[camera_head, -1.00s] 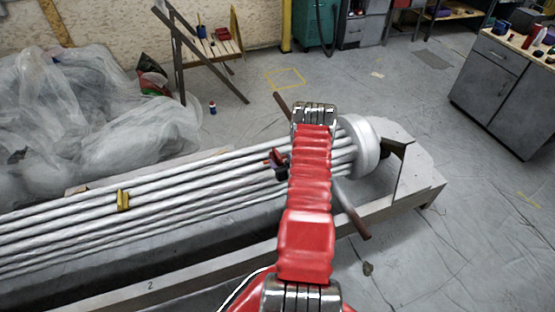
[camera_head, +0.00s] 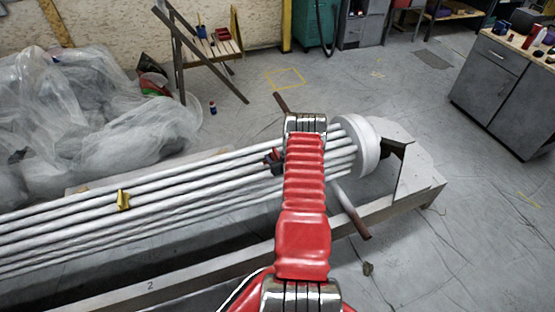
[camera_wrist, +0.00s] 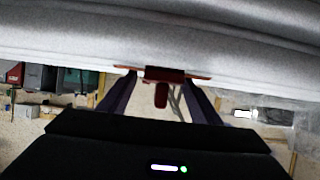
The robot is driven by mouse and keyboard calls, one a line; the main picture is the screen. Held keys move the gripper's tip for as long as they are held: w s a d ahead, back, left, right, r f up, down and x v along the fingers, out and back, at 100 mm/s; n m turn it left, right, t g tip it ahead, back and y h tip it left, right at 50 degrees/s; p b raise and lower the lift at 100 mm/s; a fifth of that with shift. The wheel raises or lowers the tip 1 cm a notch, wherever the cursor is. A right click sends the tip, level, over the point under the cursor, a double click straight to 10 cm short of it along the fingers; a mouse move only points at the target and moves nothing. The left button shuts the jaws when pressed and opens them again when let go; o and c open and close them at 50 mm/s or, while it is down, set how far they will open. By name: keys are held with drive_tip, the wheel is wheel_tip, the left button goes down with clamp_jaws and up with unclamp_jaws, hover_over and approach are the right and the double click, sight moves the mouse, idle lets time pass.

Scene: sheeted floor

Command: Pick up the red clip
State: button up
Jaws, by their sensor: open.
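The red clip (camera_wrist: 163,74) sits on a pale pipe at the top of the wrist view, with a short tab pointing down the picture. My gripper (camera_wrist: 160,88) is open, its two dark fingers on either side of the tab with gaps on both sides. The fingertips are close to the pipe; I cannot tell whether they touch it. In the head view a small dark red piece (camera_head: 270,157), seemingly the clip, shows just left of my red arm, which hides much of that spot.
A bundle of long pale pipes (camera_head: 60,218) lies on a grey beam, ending in a white round collar (camera_head: 358,150). A yellow clip (camera_head: 123,200) is on the pipes at left. Clear plastic sheeting (camera_head: 90,110) is heaped behind. A grey cabinet (camera_head: 510,90) stands at right.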

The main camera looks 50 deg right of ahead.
drive_tip(key=shift+c, duration=0.6)
drive_tip(key=c, duration=1.1)
